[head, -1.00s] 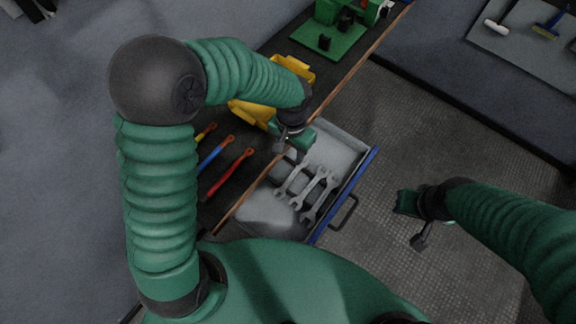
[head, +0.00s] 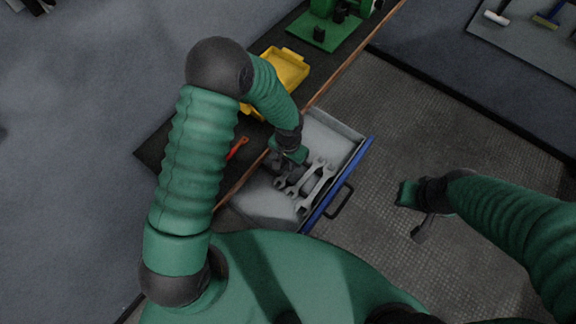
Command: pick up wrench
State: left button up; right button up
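Grey open-ended wrenches (head: 318,183) lie side by side in the open drawer (head: 335,134), in its part nearer the blue front. My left gripper (head: 291,172) points down into the drawer, at the left ends of the wrenches. Its fingers are dark and small, partly hidden by its own green body and wrist. I cannot tell whether they are open or shut, or whether they touch a wrench. My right gripper (head: 413,214) hangs over the floor to the right of the drawer, away from the wrenches; its finger state is unclear.
The drawer has a blue front (head: 342,180) with a dark handle (head: 341,203). Above it is a dark bench with a wooden edge (head: 355,70), a yellow bin (head: 285,70), a red-handled tool (head: 237,147) and a green machine (head: 325,32). The floor right of the drawer is clear.

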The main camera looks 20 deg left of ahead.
pick_arm(q)
jog(key=shift+d+f, duration=0.1)
jog(key=shift+f, duration=0.2)
jog(key=shift+c, duration=1.1)
jog(key=shift+s, duration=0.1)
jog(key=shift+c, duration=1.1)
jog(key=shift+a+f, duration=0.1)
jog(key=shift+a, duration=0.65)
grip_shut()
jog(key=shift+d, duration=0.2)
jog(key=r, duration=0.2)
jog(key=w+r, duration=0.1)
jog(key=r, duration=0.1)
jog(key=shift+w+d+r, duration=0.1)
jog(key=shift+d, duration=0.1)
notch_tip(320, 180, up, 6)
jog(key=shift+s+a, duration=0.3)
jog(key=shift+s, duration=0.1)
jog(key=shift+o, duration=0.2)
grip_release()
jog(key=shift+w+d, duration=0.15)
jog(key=shift+w, duration=0.05)
jog(key=shift+o, duration=1.2)
jog(key=o, duration=1)
jog(key=shift+c, duration=0.2)
jog(key=o, duration=0.5)
pick_arm(e)
jog(key=shift+w+a+f, duration=0.3)
jog(key=shift+w+a, duration=0.1)
jog(key=shift+a, duration=0.1)
